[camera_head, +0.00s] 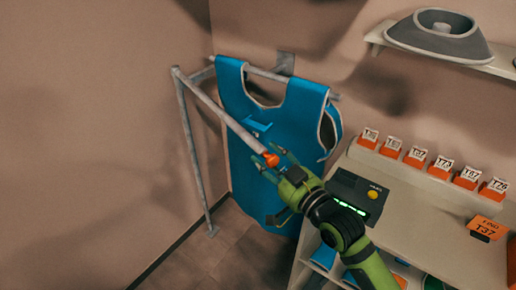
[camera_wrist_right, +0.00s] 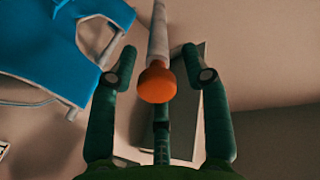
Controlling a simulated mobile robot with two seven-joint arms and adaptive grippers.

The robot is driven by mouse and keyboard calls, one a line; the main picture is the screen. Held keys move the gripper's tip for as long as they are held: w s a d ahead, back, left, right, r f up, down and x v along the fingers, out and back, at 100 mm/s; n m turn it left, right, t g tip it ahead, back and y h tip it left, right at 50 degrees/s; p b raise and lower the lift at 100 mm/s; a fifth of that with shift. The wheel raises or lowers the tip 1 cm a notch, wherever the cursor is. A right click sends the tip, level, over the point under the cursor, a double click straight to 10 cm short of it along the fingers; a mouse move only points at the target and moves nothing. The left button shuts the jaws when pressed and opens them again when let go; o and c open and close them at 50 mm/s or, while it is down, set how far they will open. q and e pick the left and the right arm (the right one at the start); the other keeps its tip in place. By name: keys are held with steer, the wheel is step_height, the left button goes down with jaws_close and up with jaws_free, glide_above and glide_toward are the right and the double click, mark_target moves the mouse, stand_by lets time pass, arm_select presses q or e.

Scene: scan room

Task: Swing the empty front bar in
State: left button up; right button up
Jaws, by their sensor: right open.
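The empty front bar (camera_head: 225,115) is a pale grey rod with an orange end knob. It runs from the top of a grey rack post (camera_head: 192,155) toward the right arm. My right gripper (camera_head: 277,164) is open, with its fingers around the bar's orange end in the head view. In the right wrist view the orange knob (camera_wrist_right: 157,82) sits between the open fingers of the right gripper (camera_wrist_right: 158,70), with no clear contact on either side. A blue apron (camera_head: 262,150) hangs on the rear bar (camera_head: 262,73). My left gripper is not in view.
A pale counter (camera_head: 440,235) to the right holds a dark device (camera_head: 357,195) with a yellow button, close by my right arm. Several orange tag blocks (camera_head: 416,157) line its back edge. A shelf (camera_head: 490,66) with a grey collar-shaped object (camera_head: 440,34) is above. Floor at lower left is clear.

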steer(key=v, duration=0.7)
steer(key=shift+s, duration=0.2)
steer(key=shift+d+r, duration=0.1)
